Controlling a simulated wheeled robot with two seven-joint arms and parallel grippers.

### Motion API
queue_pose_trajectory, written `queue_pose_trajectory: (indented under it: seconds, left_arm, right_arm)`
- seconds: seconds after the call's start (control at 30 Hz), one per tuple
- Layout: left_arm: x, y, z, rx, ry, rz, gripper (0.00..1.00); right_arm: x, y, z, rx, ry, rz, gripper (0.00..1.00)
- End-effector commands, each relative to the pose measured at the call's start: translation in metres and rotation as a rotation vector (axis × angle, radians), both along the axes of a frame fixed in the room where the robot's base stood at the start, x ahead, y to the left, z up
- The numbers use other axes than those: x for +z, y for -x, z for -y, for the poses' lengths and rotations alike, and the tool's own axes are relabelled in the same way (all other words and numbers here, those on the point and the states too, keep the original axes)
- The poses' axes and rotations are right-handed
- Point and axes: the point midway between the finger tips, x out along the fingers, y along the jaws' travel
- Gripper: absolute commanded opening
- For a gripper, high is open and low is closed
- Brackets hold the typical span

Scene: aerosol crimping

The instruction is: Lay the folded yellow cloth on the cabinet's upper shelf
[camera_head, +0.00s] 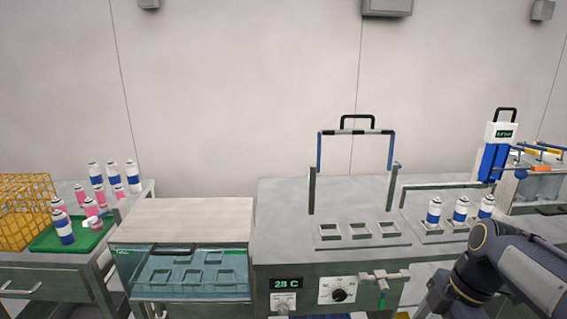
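I cannot make out a folded yellow cloth in the head view. No cabinet with an upper shelf can be clearly told either. Small bits of blue and yellow show at the bottom edge below the middle bench, too cut off to name. My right arm comes in at the lower right and bends down out of the picture; its gripper is not seen. My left arm and gripper are not in view.
The grey middle bench (285,215) has empty square sockets, a blue-and-black frame (357,132) and front knobs. White-and-blue cans (460,210) stand at its right. Left are a teal see-through case (190,292), a green tray (58,246) with cans and a yellow wire basket (25,190).

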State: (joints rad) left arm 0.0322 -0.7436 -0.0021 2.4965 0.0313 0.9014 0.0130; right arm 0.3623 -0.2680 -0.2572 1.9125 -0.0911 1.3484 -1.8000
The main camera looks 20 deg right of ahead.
Motion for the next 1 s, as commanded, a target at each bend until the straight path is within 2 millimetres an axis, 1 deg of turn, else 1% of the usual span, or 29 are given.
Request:
queue_pose_trajectory:
  seconds: [0.17, 0.27, 0.43, 0.53, 0.67, 0.7, 0.8, 0.9, 1.0]
  left_arm:
    - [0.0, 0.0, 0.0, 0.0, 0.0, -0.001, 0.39]
    - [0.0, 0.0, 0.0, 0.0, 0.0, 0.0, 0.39]
    - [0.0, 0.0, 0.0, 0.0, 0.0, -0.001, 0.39]
    - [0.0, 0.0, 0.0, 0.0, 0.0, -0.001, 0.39]
    - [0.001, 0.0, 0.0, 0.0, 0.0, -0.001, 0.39]
    - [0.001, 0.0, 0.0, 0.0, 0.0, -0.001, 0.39]
    - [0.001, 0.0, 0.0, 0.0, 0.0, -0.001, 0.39]
    - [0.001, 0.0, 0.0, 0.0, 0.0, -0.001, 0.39]
    - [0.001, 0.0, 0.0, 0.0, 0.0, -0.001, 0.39]
  right_arm:
    - [-0.014, -0.023, -0.002, -0.102, -0.002, -0.003, 0.5]
    - [-0.024, -0.039, -0.005, -0.178, -0.003, -0.003, 0.5]
    - [-0.044, -0.073, -0.015, -0.335, -0.003, -0.004, 0.5]
    - [-0.058, -0.099, -0.026, -0.448, -0.002, -0.004, 0.5]
    - [-0.082, -0.138, -0.052, -0.624, 0.0, -0.005, 0.5]
    - [-0.089, -0.15, -0.062, -0.676, 0.001, -0.005, 0.5]
    - [-0.105, -0.175, -0.087, -0.798, 0.001, -0.002, 0.5]
    - [-0.119, -0.195, -0.113, -0.905, 0.001, -0.001, 0.5]
    - [-0.132, -0.211, -0.138, -0.998, 0.002, 0.0, 0.5]
